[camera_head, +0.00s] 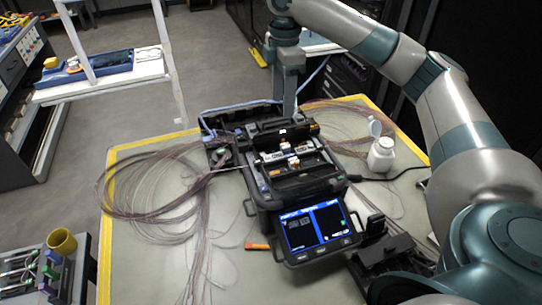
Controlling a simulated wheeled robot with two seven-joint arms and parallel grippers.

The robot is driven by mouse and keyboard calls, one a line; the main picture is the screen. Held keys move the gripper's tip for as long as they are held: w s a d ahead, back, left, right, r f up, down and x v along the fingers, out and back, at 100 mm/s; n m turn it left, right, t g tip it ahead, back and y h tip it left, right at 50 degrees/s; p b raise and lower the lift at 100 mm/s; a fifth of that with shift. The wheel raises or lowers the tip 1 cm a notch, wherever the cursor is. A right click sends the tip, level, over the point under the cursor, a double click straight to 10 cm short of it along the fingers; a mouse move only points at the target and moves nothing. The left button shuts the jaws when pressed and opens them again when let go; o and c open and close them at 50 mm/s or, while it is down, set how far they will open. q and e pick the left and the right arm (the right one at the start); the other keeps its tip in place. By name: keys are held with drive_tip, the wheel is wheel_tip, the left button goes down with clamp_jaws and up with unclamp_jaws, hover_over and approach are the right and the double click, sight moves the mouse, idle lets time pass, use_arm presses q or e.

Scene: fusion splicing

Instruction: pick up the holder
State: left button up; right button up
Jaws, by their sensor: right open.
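The fusion splicer (258,188) stands on the table with its lit screen (312,228) facing me. In its open top are small white and copper-coloured parts (288,160); I cannot tell for sure which of these is the holder. My right gripper (289,108) points down at the back of the splicer, above and behind these parts. It is open, and I see nothing held in it; its fingertips are small and hard to make out. My left gripper is not in view.
Loose fibre coils (150,190) lie left of the splicer, and more lie behind it at right. A white bottle (381,155) stands to the right. A black device (385,255) sits at front right. The yellow-edged table (135,270) has bare room at front left.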

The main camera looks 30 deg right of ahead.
drive_tip(key=shift+s, duration=0.15)
drive_tip(key=p, duration=0.3)
hover_over(281, 153)
wheel_tip(281, 153, down, 11)
drive_tip(key=shift+r, duration=0.1)
drive_tip(key=shift+f, duration=0.7)
drive_tip(key=shift+p, duration=0.35)
